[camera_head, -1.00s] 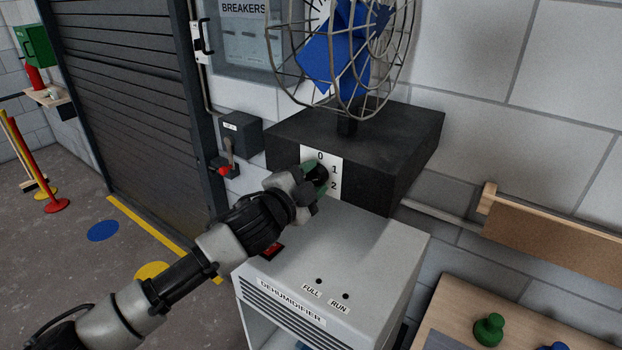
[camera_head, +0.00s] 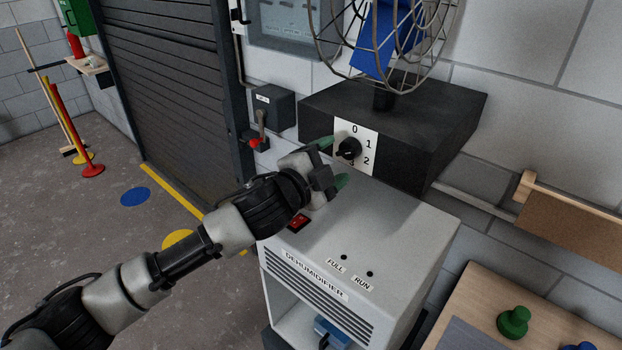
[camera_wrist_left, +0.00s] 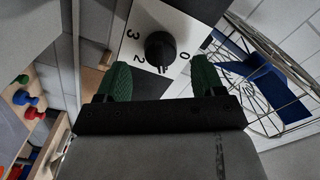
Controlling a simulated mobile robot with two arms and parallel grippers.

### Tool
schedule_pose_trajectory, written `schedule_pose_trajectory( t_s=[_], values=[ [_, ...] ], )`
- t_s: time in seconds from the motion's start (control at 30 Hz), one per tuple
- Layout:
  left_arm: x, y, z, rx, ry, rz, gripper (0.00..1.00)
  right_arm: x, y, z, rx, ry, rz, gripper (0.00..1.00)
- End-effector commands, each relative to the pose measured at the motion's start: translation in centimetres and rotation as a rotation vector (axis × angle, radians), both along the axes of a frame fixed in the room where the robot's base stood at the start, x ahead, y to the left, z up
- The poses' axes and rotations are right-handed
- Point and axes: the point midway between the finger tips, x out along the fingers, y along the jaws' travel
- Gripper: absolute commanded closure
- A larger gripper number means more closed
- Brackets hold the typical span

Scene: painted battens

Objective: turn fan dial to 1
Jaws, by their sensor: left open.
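The fan dial (camera_head: 348,149) is a round black knob on a white plate (camera_head: 367,159) marked 0, 1 and 2, on the front of the fan's black base (camera_head: 440,120). In the left wrist view the dial (camera_wrist_left: 160,48) shows ahead of my fingers, with 0, 2 and 3 readable on its plate. A mark below the knob there is partly unclear, and I cannot tell its exact setting. My left gripper (camera_head: 331,162) is open, its green fingertips apart and just in front of the dial, with the knob lined up between them and not gripped. My right gripper is not in view.
A grey dehumidifier (camera_head: 350,235) with a red switch (camera_head: 298,222) stands below the base. A lever box (camera_head: 272,108) with a red-tipped handle is on the wall at left. A wooden board (camera_head: 470,310) with a green knob (camera_head: 514,322) lies at right.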

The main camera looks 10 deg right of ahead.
Motion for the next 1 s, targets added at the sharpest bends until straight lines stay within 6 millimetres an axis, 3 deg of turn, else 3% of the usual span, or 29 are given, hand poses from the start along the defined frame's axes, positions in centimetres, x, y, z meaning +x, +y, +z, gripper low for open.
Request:
schedule_pose_trajectory(
  t_s=[0.2, 0.4, 0.83, 1.0],
  values=[
    [-2.5, 3.3, -0.3, 0.001, 0.0, 0.001, 0.32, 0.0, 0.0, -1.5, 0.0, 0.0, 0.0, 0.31],
    [-3.8, 5.0, -0.2, 0.001, 0.0, 0.001, 0.32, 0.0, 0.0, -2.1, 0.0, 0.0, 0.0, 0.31],
    [-4.2, 5.3, -0.1, -0.001, 0.004, 0.001, 0.32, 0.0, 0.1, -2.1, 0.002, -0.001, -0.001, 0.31],
    [-5.0, 5.9, -2.0, -0.047, 0.102, 0.045, 0.32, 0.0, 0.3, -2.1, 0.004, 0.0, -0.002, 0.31]
  ],
)
